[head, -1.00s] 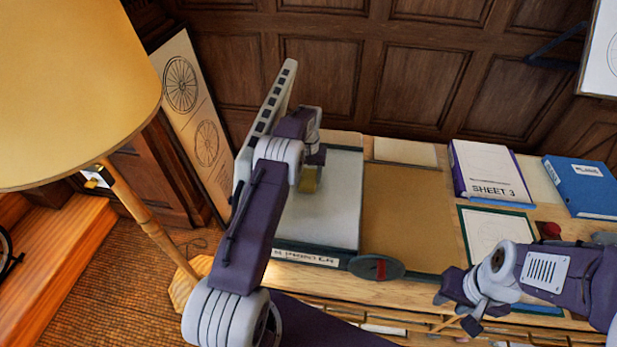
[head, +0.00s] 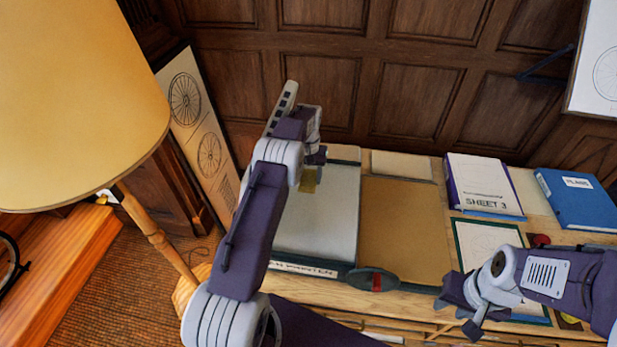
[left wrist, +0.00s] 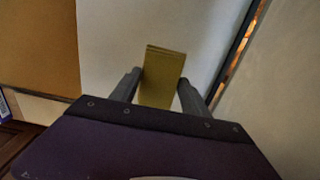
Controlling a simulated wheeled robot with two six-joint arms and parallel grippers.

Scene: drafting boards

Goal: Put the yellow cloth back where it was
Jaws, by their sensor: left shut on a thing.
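My left gripper (head: 311,170) is shut on the yellow cloth (head: 309,183), which hangs from the fingers above the pale bed of the plan printer (head: 325,215). In the left wrist view the cloth (left wrist: 162,75) stands out as a flat folded piece between the two fingers (left wrist: 160,93), with the pale bed (left wrist: 108,40) behind it. I cannot tell whether the cloth touches the bed.
A brown board (head: 405,225) lies right of the printer. Behind it are a pale sheet (head: 402,165), a SHEET 3 binder (head: 483,186) and a blue binder (head: 580,198). A green-edged drawing (head: 487,245) lies near my right gripper. A floor lamp (head: 75,110) stands at the left.

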